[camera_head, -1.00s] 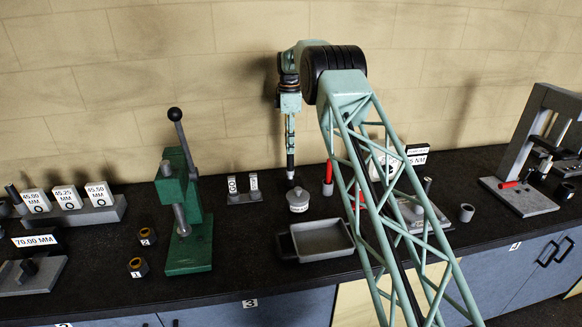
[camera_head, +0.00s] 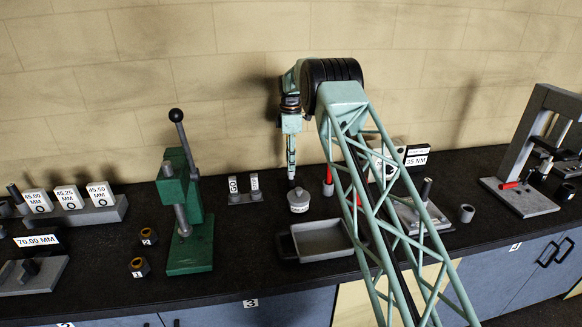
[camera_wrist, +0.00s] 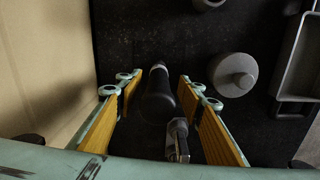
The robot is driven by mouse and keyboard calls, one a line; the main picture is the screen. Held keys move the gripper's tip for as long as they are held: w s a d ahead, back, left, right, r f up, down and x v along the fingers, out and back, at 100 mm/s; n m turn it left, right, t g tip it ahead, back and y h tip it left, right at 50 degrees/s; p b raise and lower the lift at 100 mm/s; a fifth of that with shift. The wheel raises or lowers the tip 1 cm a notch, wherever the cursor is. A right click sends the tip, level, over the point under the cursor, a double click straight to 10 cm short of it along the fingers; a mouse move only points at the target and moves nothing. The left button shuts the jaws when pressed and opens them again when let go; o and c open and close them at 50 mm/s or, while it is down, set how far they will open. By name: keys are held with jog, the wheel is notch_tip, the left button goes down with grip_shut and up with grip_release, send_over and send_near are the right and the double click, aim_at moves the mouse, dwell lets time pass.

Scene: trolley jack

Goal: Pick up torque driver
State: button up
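The torque driver, which I take to be the dark tool (camera_wrist: 157,104) with a pale ring near its end, lies between the two fingers of my gripper (camera_wrist: 158,82) in the wrist view. Gaps show on both sides of it, so the fingers are open and do not visibly touch it. In the head view my gripper (camera_head: 291,168) points down over the back of the bench. Only a short dark part of the tool (camera_head: 291,184) shows below the fingers there; the rest is hidden.
A round lidded grey pot (camera_head: 298,200) stands just in front of the tool, and a grey tray (camera_head: 322,238) in front of that. The wall (camera_head: 230,110) is close behind.

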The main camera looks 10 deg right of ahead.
jog(key=shift+f, duration=0.3)
jog(key=shift+w+d+f+p, duration=0.1)
jog(key=shift+f+p, duration=0.4)
jog(key=shift+f, duration=1.95)
jog(key=shift+c, duration=0.7)
jog(key=c, duration=0.8)
jog(key=shift+c, duration=0.8)
jog(key=shift+r, duration=0.1)
jog(key=shift+r+b, duration=0.55)
jog(key=shift+r, duration=4.4)
